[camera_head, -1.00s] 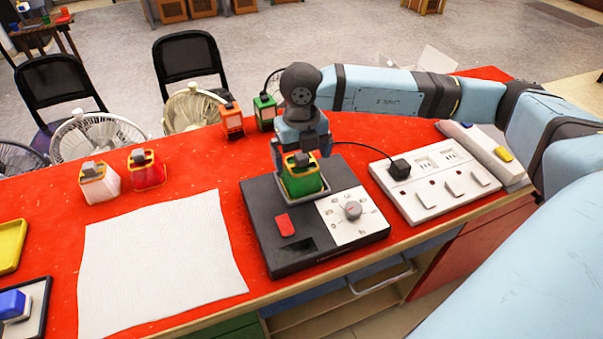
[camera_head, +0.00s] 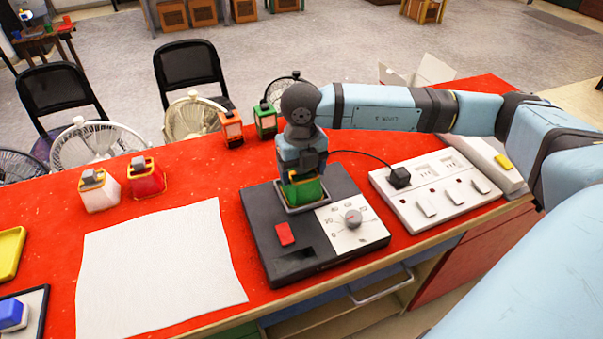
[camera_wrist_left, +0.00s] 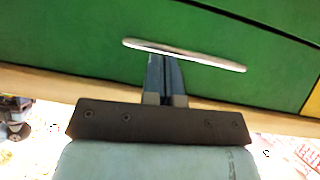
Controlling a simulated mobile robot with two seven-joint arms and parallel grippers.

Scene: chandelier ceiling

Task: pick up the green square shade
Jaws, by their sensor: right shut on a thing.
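The green square shade (camera_head: 305,193) stands in a grey metal-rimmed square seat on a black device (camera_head: 265,229) with a dial. My right gripper (camera_head: 303,177) is over it from above and shut on it. The gripper hides much of its top and upper sides. My left gripper (camera_wrist_left: 164,75) shows in the left wrist view, its fingers together and empty, in front of a green drawer front with a pale handle (camera_wrist_left: 185,55).
A white switch panel (camera_head: 435,190) with a plugged cable lies right of the device. Orange (camera_head: 232,129) and green (camera_head: 265,119) lanterns stand behind. White (camera_head: 99,190) and red (camera_head: 146,179) square shades stand left. A white sheet (camera_head: 160,265) covers the front-left tabletop.

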